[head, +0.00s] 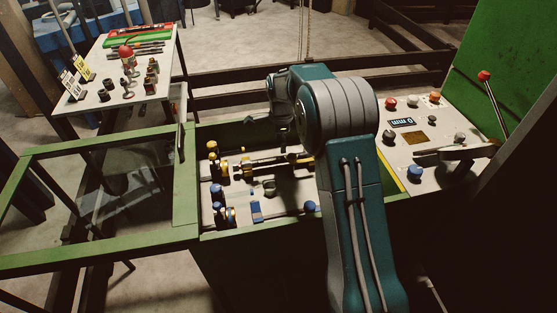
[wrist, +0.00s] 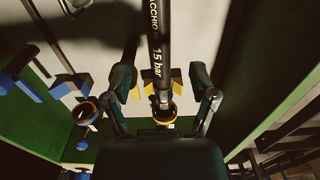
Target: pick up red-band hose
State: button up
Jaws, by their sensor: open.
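In the wrist view a black hose (wrist: 158,40) with yellow lettering reading "15 bar" runs down between my fingers to a metal end fitting (wrist: 163,97). I see no red band on it, so I cannot tell whether it is the red-band hose. My gripper (wrist: 163,92) is open, with one finger on each side of the hose end, and neither finger visibly presses on it. In the head view my arm hides most of the gripper and part of the hoses (head: 262,162) lying across the green-framed bay.
Yellow and blue holders (wrist: 176,78) stand close to the hose. A control panel (head: 425,135) with knobs and a red-tipped lever (head: 485,76) is on the right. A side table (head: 100,62) with fittings and small signs stands at the left, beyond an open green frame (head: 95,255).

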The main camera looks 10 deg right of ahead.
aim_at(278, 158)
jog(key=f, duration=0.7)
jog(key=shift+a+f, duration=0.15)
jog(key=shift+a, duration=0.2)
grip_shut()
